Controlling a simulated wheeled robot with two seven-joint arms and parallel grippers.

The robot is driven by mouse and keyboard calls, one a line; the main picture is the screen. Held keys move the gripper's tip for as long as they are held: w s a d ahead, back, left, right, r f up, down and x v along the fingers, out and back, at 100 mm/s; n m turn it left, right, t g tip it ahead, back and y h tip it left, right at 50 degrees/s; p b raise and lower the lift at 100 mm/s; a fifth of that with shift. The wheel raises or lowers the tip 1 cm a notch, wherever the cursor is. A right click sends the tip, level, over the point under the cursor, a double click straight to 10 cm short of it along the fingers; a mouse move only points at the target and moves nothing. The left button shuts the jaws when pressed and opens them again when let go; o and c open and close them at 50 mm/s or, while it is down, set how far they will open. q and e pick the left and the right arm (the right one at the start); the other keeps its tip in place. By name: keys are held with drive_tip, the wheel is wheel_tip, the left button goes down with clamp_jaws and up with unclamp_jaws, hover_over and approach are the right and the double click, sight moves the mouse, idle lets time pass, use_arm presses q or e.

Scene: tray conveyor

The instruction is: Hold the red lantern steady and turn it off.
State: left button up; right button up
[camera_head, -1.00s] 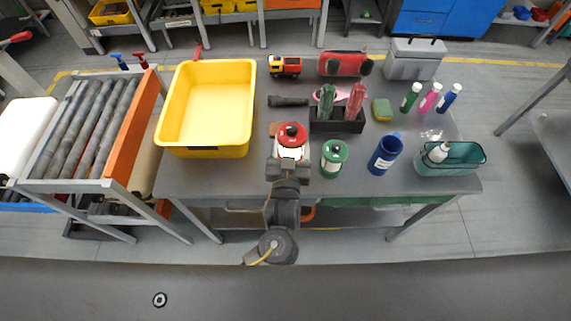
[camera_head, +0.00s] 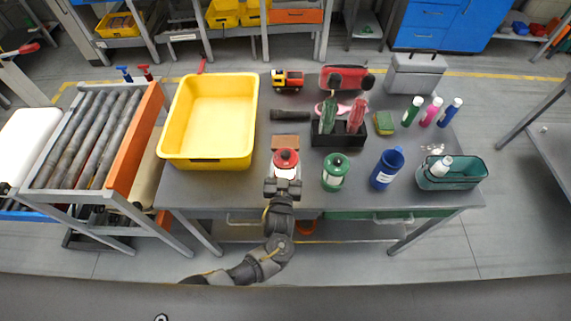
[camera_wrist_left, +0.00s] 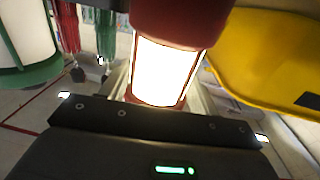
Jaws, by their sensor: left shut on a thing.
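The red lantern (camera_head: 286,160) stands near the front edge of the grey table in the head view. Its red cap and white body show there. In the left wrist view the lantern (camera_wrist_left: 167,72) has a bright glowing white panel between red top and base. My left gripper (camera_head: 284,187) is shut on the lantern from the front side. The lantern looks roughly upright; whether its base touches the table is hard to tell. No switch shows clearly on it. My right gripper is in neither view.
A brown block (camera_head: 285,142) lies behind the red lantern. A yellow bin (camera_head: 210,163) is at left; a black holder (camera_head: 337,139) with red and green tools is behind.

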use_arm(q)
drive_tip(key=shift+f, duration=0.35)
idle(0.3)
drive_tip(key=shift+f+b, duration=0.3)
drive_tip(key=shift+b, duration=0.15)
drive_tip(key=o, duration=1)
drive_tip(key=shift+r, duration=0.1)
drive_tip(key=shift+o, duration=0.2)
drive_tip(key=shift+c, duration=0.4)
drive_tip(key=c, duration=1)
drive_tip(key=shift+o, duration=0.2)
